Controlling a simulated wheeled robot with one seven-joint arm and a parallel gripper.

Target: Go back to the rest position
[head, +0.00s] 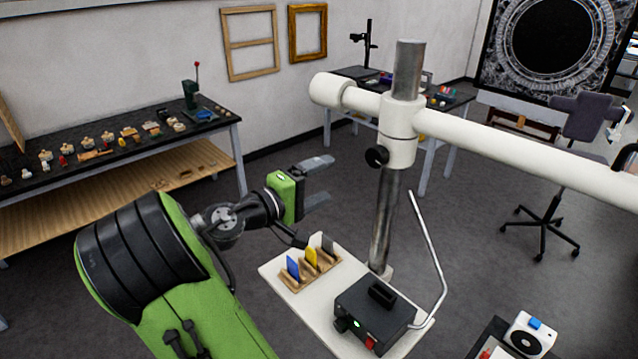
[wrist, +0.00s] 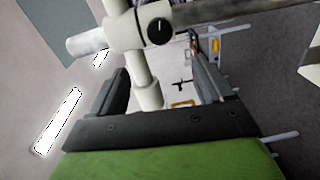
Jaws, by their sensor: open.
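My gripper (head: 322,180) is at the end of my green and black arm, in the middle of the head view. Its two fingers are apart and nothing is between them. It is raised above and behind the white board (head: 285,264), left of the metal post. In the wrist view my gripper (wrist: 158,95) shows its two dark fingers spread, with the white clamp and post seen beyond and between them. My arm hides part of the floor at the lower left.
A metal post (head: 385,215) with a white horizontal arm (head: 500,142) stands close right of my gripper. The board bears a wooden rack (head: 310,272) with coloured cards and a black box (head: 374,314). A workbench (head: 225,125) stands at left. Floor between is clear.

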